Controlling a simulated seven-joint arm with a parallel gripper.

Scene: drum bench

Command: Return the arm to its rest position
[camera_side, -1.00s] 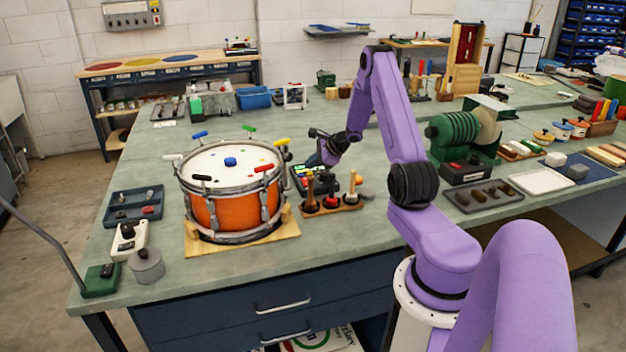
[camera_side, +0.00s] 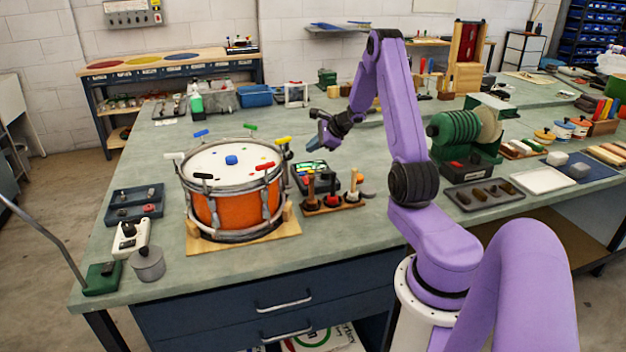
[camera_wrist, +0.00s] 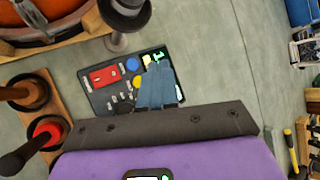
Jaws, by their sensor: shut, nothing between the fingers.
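My purple arm reaches over the bench from the right in the side view. My gripper (camera_side: 318,140) hangs in the air above the bench, behind and to the right of the orange drum (camera_side: 238,208). It is shut and empty. The tray lies on the bench below and shows in the side view (camera_side: 313,173) too.
A wooden rack (camera_side: 333,206) with several handled tools stands right of the drum. A green grinder-like machine (camera_side: 463,135) is to the right of my arm. A dark tray (camera_side: 134,203) lies left of the drum.

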